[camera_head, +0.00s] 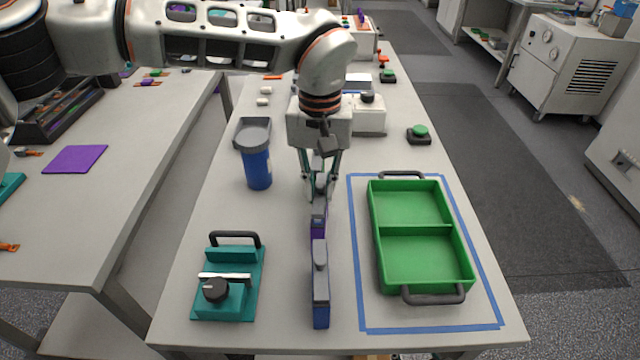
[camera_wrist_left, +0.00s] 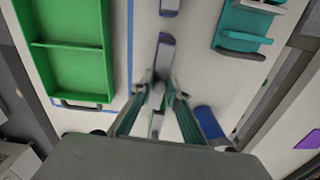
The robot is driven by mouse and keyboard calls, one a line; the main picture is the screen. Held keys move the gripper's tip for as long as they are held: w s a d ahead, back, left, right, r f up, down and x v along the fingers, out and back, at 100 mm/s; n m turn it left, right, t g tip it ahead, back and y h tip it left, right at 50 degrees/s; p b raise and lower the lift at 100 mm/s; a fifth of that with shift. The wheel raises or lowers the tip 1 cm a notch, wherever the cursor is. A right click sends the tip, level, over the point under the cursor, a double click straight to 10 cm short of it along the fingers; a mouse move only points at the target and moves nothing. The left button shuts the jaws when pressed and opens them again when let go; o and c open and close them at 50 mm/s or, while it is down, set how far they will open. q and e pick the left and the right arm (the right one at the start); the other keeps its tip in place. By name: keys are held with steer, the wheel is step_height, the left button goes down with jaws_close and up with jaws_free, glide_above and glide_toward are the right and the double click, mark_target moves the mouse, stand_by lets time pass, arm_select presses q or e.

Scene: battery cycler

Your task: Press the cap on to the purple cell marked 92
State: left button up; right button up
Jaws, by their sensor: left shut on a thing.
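My left gripper (camera_head: 320,190) points down over the middle of the table. It is shut on a small grey piece (camera_wrist_left: 158,88), which looks like the cap and is mostly hidden by the fingers. A slim purple cell (camera_head: 318,228) stands just in front of the fingertips; it also shows in the left wrist view (camera_wrist_left: 164,50), right by the fingers. I cannot tell whether the cap touches a cell. A slim blue cell (camera_head: 321,297) with a grey top is nearest the front edge. No number is legible. My right gripper is not in view.
A green two-part tray (camera_head: 415,229) lies inside a blue tape outline to the right. A teal fixture (camera_head: 228,285) with a black knob stands front left. A blue cup (camera_head: 257,168) stands left of the gripper. A green button (camera_head: 419,132) is farther back right.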

arm_select(q)
steer(key=shift+s+p, duration=0.15)
steer(key=shift+p, duration=0.15)
steer(key=shift+f+p, duration=0.1)
steer(key=shift+p, duration=0.45)
stand_by(1.6)
steer(key=shift+f, duration=0.45)
stand_by(0.8)
steer(key=o, duration=0.9)
steer(key=shift+o, duration=0.4)
steer(key=o, duration=0.4)
steer(key=shift+r, duration=0.15)
